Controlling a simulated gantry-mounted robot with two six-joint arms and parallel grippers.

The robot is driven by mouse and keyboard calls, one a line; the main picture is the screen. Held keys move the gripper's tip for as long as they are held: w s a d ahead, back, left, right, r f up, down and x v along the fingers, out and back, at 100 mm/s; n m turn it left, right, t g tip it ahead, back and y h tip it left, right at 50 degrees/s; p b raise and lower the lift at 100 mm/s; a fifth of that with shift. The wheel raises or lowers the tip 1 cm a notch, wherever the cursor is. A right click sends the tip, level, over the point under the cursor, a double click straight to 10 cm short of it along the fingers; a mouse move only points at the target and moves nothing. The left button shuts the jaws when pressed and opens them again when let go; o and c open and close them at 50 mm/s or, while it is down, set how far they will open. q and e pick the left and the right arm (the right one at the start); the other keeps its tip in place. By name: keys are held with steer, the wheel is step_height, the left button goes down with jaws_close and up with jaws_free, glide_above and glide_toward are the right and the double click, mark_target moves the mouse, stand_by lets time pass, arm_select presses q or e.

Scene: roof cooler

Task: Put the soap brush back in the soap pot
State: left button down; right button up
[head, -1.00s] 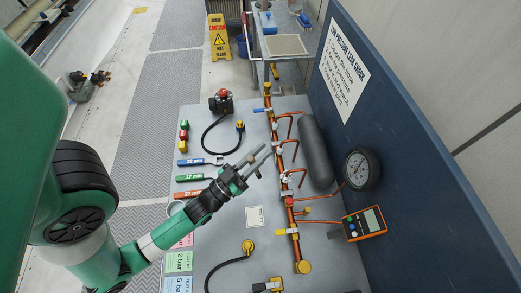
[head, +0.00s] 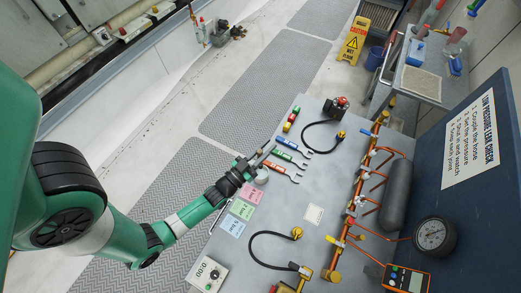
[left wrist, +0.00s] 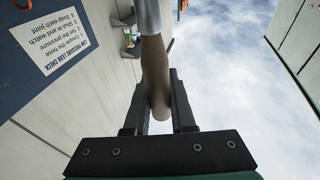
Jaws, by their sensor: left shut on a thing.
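My left gripper (head: 264,155) is above the near left edge of the grey bench, close to the coloured spanners. In the left wrist view its fingers (left wrist: 158,103) are closed around a brown, rounded handle (left wrist: 154,75) with a paler part beyond it; this looks like the soap brush. The brush's bristle end cannot be made out. A small pale round pot (head: 262,177), which looks like the soap pot, stands on the bench just below the gripper in the head view, partly hidden by it. The right gripper is not in view.
Blue, green and red-handled spanners (head: 287,160) lie right of the pot. Coloured pressure cards (head: 243,209) lie below it. The bench middle is mostly clear.

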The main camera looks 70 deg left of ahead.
arm_select(q)
steer(key=shift+w+r, duration=0.1)
steer(key=shift+w, duration=0.15)
steer(key=shift+b, duration=0.3)
step_height(320, 180, down, 9)
steer(key=b, duration=0.8)
steer(key=c, duration=0.7)
jaws_free()
